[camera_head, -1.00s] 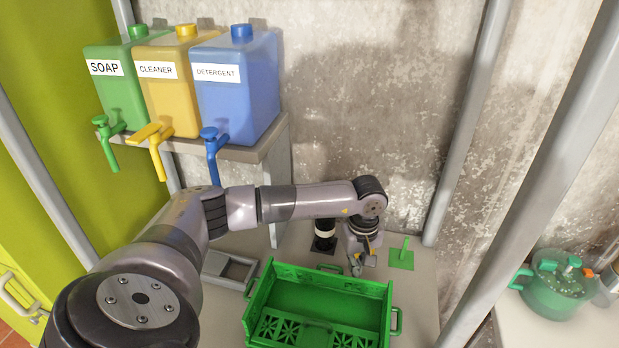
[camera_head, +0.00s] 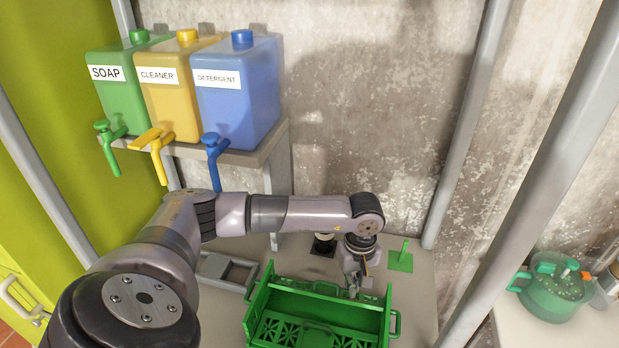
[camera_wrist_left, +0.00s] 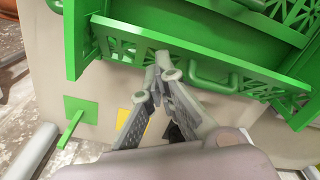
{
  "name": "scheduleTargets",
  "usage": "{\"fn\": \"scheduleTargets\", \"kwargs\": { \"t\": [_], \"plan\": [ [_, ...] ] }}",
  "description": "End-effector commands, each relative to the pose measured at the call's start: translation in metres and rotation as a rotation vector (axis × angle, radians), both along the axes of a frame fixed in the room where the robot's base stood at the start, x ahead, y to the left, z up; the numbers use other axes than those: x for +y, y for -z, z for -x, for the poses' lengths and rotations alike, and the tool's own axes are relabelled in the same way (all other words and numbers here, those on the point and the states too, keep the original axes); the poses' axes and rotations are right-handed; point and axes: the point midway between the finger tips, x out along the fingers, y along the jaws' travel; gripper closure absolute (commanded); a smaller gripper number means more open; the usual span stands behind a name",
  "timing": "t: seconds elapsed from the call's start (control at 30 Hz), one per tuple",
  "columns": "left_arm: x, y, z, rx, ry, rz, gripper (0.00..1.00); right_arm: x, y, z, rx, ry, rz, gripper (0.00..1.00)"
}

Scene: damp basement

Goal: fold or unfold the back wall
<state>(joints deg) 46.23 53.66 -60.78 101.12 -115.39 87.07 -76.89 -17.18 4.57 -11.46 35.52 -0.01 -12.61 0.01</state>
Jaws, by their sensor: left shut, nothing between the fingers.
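A green crate (camera_head: 257,318) with latticed panels and side handles stands on the worktop. Its back wall (camera_head: 300,292) appears tilted inward in the head view, with its upper edge away from the rear corners. My left gripper (camera_head: 354,293) is at the right part of this wall, from behind. In the left wrist view, the shut fingertips (camera_wrist_left: 163,68) are at the long edge of the back wall (camera_wrist_left: 190,52), touching or very close. A handle (camera_wrist_left: 212,80) and lattice show along that side. The fingers hold nothing. My right gripper is not in view.
A grey tray (camera_head: 213,266) is left of the crate. A green square with an upright peg (camera_head: 401,258) lies behind it, right of my gripper. Soap, cleaner and detergent dispensers (camera_head: 238,95) stand on a shelf. A green pot (camera_head: 555,293) is at the right.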

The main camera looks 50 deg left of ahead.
Motion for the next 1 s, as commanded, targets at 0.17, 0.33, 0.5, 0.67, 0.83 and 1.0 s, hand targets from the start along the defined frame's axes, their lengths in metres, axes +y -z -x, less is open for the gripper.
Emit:
{"fn": "scheduleTargets", "kwargs": {
  "t": [0.17, 0.33, 0.5, 0.67, 0.83, 1.0],
  "plan": [
    [0.000, -0.013, -0.001, -0.002, 0.000, 0.000, 1.00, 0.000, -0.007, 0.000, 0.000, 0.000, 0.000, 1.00],
    [0.000, -0.023, -0.001, -0.002, 0.000, 0.001, 1.00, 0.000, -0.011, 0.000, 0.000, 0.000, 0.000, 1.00],
    [0.000, -0.033, 0.000, -0.001, 0.000, 0.000, 1.00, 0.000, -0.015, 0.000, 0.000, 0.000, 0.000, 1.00],
    [0.000, -0.036, 0.000, 0.000, 0.000, 0.000, 1.00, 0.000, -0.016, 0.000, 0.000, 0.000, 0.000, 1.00],
    [0.000, -0.036, 0.000, -0.001, 0.000, 0.000, 1.00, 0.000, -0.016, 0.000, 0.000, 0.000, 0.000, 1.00],
    [-0.001, -0.036, 0.001, 0.000, 0.001, 0.000, 1.00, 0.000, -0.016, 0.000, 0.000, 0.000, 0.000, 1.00]
  ]
}}
